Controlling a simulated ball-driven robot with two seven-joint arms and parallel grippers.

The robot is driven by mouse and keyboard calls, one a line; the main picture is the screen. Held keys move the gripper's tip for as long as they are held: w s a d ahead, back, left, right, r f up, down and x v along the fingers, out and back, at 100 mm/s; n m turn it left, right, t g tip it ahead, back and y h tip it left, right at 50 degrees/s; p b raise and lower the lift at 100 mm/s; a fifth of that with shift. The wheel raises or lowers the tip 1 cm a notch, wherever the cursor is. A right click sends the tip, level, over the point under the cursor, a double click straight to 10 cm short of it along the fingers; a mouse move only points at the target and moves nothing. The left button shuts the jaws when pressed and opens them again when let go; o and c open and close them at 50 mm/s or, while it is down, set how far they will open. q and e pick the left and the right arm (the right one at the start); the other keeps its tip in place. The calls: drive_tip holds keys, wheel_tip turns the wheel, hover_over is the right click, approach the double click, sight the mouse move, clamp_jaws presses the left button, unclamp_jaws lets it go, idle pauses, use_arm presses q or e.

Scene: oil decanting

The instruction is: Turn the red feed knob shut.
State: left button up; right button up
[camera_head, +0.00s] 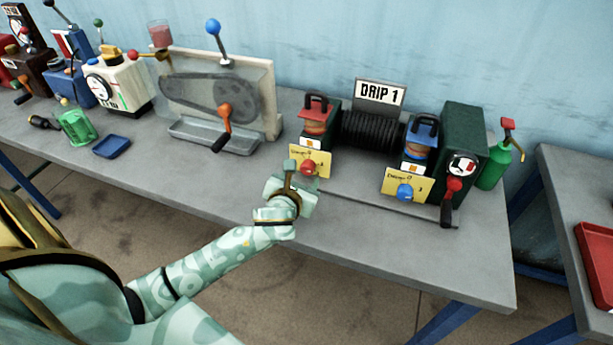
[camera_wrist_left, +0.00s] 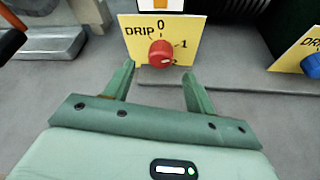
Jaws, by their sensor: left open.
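The red feed knob (camera_head: 308,168) sits on a yellow plate (camera_head: 323,161) at the front of the DRIP 1 unit. In the left wrist view the red knob (camera_wrist_left: 161,53) has a pale mark at its lower right, by the 2 on the yellow plate (camera_wrist_left: 190,26); 0 is at the top and 1 at the right. My left gripper (camera_head: 298,174) is open just in front of the knob. In the wrist view its two fingers (camera_wrist_left: 160,82) stand apart, left and right below the knob, not touching it. My right gripper is not in view.
A blue knob (camera_head: 404,192) on another yellow plate is to the right. A crank with a red knob (camera_head: 453,184) hangs beyond it. An orange-handled crank (camera_head: 225,112) on the belt machine is to the left. The bench front (camera_head: 240,185) is clear.

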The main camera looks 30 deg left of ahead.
sight(306, 170)
use_arm(q)
drive_tip(key=b+x, duration=0.1)
drive_tip(key=x, duration=0.3)
drive_tip(key=shift+w+a+f, duration=0.1)
drive_tip(key=shift+w+f, duration=0.05)
drive_tip(key=shift+w, duration=0.1)
drive_tip(key=c, duration=1)
